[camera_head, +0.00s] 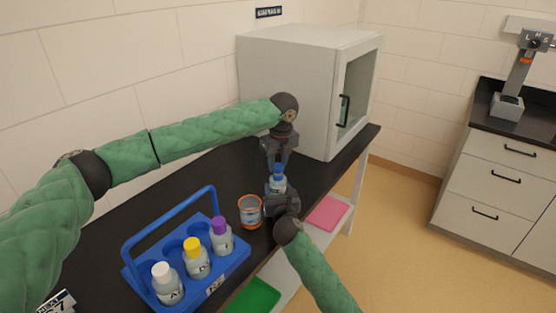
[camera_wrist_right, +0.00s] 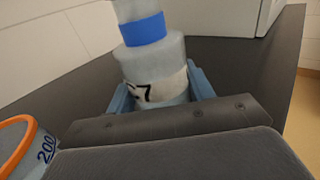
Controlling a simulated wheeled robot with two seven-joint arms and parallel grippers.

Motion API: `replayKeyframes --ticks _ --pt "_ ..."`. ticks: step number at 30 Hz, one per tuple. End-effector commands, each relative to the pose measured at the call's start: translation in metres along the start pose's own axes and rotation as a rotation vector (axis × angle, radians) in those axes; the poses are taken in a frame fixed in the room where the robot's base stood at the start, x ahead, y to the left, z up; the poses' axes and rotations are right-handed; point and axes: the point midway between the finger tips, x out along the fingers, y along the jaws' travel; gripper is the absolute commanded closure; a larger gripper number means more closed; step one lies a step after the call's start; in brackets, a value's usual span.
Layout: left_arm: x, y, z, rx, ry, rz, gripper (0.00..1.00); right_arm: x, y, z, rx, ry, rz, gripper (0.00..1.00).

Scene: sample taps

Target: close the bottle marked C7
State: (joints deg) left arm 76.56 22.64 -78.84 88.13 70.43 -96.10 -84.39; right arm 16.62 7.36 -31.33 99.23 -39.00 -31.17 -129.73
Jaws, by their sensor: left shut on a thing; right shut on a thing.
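The bottle (camera_head: 277,186) is a pale bottle with a blue cap (camera_head: 278,169), standing upright at the bench's front part. My left gripper (camera_head: 277,163) points down from above and is shut on the blue cap. My right gripper (camera_head: 279,195) is shut around the bottle's body from the front. Whether the cap sits fully down cannot be told.
A blue rack (camera_head: 150,238) holds bottles with white, yellow and purple caps. An orange-rimmed beaker (camera_head: 249,211) stands left of my right gripper and also shows in the wrist view (camera_wrist_right: 25,140). A grey cabinet (camera_head: 285,85) stands behind. Pink (camera_head: 327,213) and green trays (camera_head: 252,298) lie below.

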Motion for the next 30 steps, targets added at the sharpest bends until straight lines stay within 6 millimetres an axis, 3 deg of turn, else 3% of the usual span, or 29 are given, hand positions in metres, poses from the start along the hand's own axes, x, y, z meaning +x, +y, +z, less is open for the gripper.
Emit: replayKeyframes --ticks 30 --pt "0.0078 -0.0001 -0.0010 0.000 0.001 0.000 0.91 0.0000 0.0000 0.0001 0.000 0.000 0.000 0.88"
